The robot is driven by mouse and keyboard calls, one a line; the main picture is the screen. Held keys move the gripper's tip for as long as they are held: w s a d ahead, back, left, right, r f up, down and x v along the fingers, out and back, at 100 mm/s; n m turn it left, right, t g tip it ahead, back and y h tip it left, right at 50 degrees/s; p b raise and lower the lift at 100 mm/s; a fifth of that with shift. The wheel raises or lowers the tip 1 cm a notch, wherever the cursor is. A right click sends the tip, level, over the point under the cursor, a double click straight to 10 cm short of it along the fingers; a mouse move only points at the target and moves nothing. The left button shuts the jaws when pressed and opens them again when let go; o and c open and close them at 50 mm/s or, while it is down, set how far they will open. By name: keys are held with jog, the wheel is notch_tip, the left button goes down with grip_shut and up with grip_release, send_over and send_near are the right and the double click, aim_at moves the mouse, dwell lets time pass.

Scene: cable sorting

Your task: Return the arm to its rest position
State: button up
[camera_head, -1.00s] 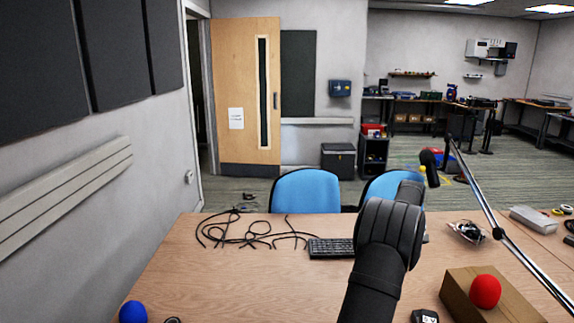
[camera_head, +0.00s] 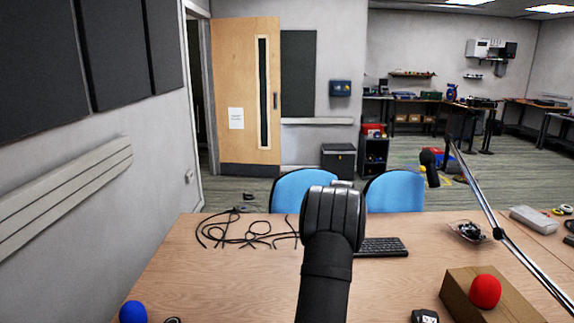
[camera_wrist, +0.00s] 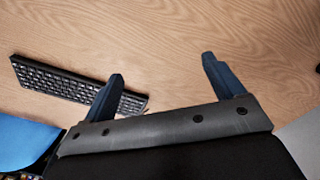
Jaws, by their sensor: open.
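My arm rises from the bottom middle of the head view, and its dark wrist hides the fingers there. In the wrist view my gripper (camera_wrist: 160,84) is open, with its two blue-black fingers wide apart and nothing between them. Bare wood of the table (camera_wrist: 170,45) shows beyond the fingers. A black keyboard (camera_wrist: 75,85) lies on the table, partly behind the left finger in the wrist view. In the head view the keyboard (camera_head: 383,247) shows just right of my wrist, its left end hidden.
Tangled black cables (camera_head: 245,237) lie on the table left of my arm. A cardboard box (camera_head: 492,297) with a red ball (camera_head: 485,291) stands at right, near a slanting microphone stand (camera_head: 500,232). A blue ball (camera_head: 133,312) is at front left. Blue chairs (camera_head: 395,191) stand behind the table.

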jog(key=s+a+f+n, duration=0.1)
jog(key=s+a+n, duration=0.1)
jog(key=a, duration=1.3)
jog(key=s+a+f+n, duration=0.2)
jog(key=a, duration=1.3)
